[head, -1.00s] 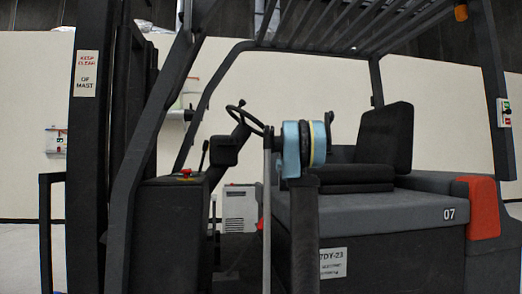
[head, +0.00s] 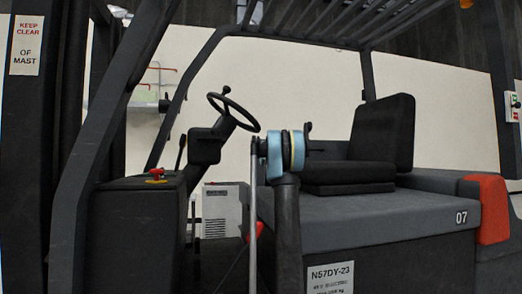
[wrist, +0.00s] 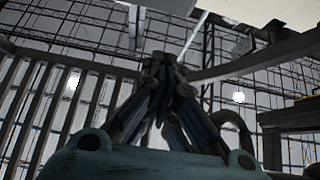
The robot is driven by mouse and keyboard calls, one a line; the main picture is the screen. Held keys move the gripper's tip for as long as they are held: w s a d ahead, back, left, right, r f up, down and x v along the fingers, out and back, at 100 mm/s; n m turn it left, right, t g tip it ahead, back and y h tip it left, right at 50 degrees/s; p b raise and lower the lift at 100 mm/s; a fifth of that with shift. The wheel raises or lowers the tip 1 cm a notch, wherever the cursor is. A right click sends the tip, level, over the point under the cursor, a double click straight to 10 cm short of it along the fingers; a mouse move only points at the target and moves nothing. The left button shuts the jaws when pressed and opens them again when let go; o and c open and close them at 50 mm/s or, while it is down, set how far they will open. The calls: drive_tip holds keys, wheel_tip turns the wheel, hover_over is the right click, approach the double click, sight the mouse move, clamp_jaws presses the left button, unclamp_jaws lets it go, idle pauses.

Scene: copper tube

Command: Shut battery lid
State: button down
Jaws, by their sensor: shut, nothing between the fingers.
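The forklift's grey battery lid (head: 400,212), marked 07, lies under the black seat (head: 350,176) in the head view. Its top looks nearly level, and I cannot tell whether it is fully down. In the wrist view my gripper (wrist: 160,62) has its fingers together and empty, pointing up toward the overhead bars and roof. No part of the lid is recognisable in the wrist view. In the head view my blue-jointed arm stands in front of the lid's left end and hides part of it; the fingers are not clear there.
The steering wheel (head: 234,111) and a console with a red button (head: 156,175) are left of my arm. The dark mast (head: 45,140) stands far left. Roof posts and the slatted overhead guard (head: 330,20) frame the cab. A red corner piece (head: 486,208) is at right.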

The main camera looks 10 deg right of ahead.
drive_tip(key=w+a+r, duration=0.1)
drive_tip(key=w+r, duration=0.3)
drive_tip(key=w, duration=0.6)
drive_tip(key=shift+w+a+r, duration=0.15)
drive_tip(key=shift+w+a, duration=0.05)
drive_tip(key=shift+a, duration=0.2)
